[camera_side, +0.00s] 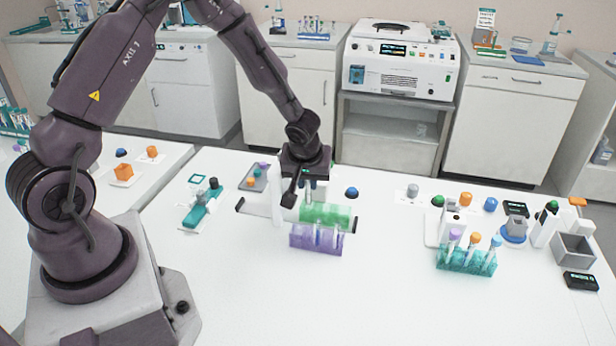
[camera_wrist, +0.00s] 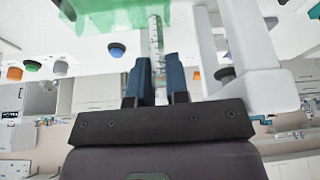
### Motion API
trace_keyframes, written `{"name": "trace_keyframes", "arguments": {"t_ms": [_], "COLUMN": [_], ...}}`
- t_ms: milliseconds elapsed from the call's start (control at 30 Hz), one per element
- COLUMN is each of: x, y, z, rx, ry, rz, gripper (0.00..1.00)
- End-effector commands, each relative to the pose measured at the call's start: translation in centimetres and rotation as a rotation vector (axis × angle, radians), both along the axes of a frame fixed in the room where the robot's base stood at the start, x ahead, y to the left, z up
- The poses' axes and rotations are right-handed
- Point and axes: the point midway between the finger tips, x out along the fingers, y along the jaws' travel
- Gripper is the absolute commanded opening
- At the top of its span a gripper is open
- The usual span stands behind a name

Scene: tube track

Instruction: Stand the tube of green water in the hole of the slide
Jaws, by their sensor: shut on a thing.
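My gripper (camera_side: 310,185) points down over the table, behind the green rack. In the wrist view its two dark blue fingers (camera_wrist: 157,78) are shut on a clear, graduated tube (camera_wrist: 155,38). In the side view the tube is mostly hidden, and I cannot tell its water colour. The translucent green rack (camera_side: 328,213) is just below and in front of the gripper, and its green body (camera_wrist: 110,12) shows beside the tube in the wrist view. A white track (camera_side: 256,208) with black end pieces, likely the slide, lies behind the racks; its hole is not clearly visible.
A purple rack (camera_side: 316,240) with tubes stands in front of the green one. A white upright post (camera_side: 277,195) stands close left of my gripper. A teal rack (camera_side: 466,261) with capped tubes is at right. The front table is clear.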

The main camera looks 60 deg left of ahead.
Motion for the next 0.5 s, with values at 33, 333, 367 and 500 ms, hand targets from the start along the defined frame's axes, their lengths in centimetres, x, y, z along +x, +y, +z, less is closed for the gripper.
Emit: {"name": "trace_keyframes", "arguments": {"t_ms": [33,333,367,500], "x": [0.0,0.0,0.0,0.0], "y": [0.0,0.1,0.1,0.1], "z": [-0.2,0.4,0.5,1.1], "rx": [0.0,0.001,0.002,0.002], "ry": [0.0,-0.002,-0.001,-0.001], "rz": [-0.001,0.001,0.0,0.001], "gripper": [0.02,0.02,0.02,0.02]}}
